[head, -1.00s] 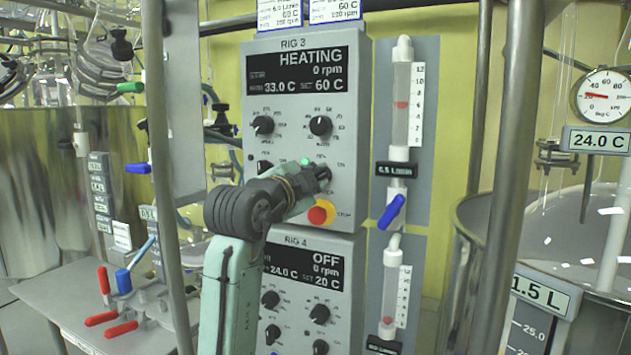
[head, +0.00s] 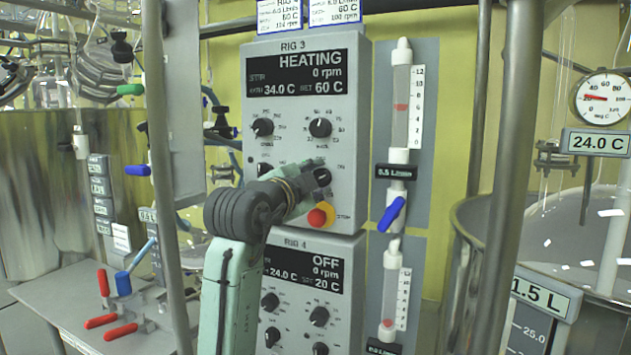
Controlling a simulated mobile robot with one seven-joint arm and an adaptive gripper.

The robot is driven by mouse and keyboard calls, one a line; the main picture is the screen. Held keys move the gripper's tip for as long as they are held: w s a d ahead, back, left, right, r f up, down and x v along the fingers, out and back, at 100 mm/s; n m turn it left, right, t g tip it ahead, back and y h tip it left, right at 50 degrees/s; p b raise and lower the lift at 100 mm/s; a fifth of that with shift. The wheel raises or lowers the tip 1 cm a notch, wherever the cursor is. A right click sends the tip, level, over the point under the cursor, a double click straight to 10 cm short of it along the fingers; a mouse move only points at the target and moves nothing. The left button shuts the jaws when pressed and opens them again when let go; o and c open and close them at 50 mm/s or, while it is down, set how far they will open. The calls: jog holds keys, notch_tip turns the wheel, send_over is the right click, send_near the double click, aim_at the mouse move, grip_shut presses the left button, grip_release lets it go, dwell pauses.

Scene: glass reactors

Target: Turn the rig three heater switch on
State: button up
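The rig three control box (head: 350,115) stands upright, with a display (head: 297,73) reading HEATING, 0 rpm, 34.0 C and set 60 C. Its lower right face has a dark switch knob (head: 322,177) above a red button on a yellow base (head: 320,216). My gripper (head: 312,180) is at this switch, in front of the lower panel. My wrist and the gripper body cover part of the panel. The fingertips are not clear, so I cannot tell whether they are apart or touch the knob.
The rig four box (head: 335,255) sits directly below and reads OFF. A flow meter with a blue valve handle (head: 392,213) is close on the right. A metal post (head: 505,130) and a steel vessel (head: 470,225) stand farther right. Another post (head: 160,130) is on the left.

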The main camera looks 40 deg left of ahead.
jog(key=v, duration=1.2)
jog(key=shift+r, duration=0.15)
